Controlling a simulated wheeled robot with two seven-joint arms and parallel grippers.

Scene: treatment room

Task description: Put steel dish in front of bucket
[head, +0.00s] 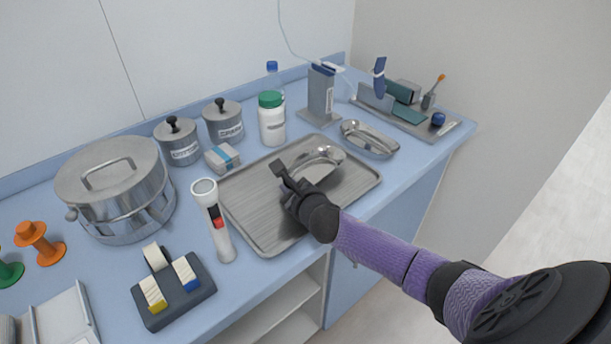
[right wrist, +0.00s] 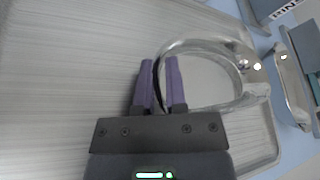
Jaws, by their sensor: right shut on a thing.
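A shiny curved steel dish (head: 322,157) is at the tray's upper part in the head view; the right wrist view shows its bright rim (right wrist: 215,45). My right gripper (head: 287,183) is shut on the near-left edge of this dish, with the rim between its purple fingertips (right wrist: 160,75). Part of the dish is hidden by the gripper. I cannot tell whether it touches the tray. A second steel dish (head: 368,138) lies on the counter right of the tray. The lidded steel bucket (head: 118,194) stands at the left of the counter. My left gripper is not in view.
The steel tray (head: 254,222) lies mid-counter. Two lidded canisters (head: 179,141), a small box (head: 222,158) and a green-capped bottle (head: 272,122) are behind. Orange spools (head: 40,243) sit left. Little counter is free before the bucket.

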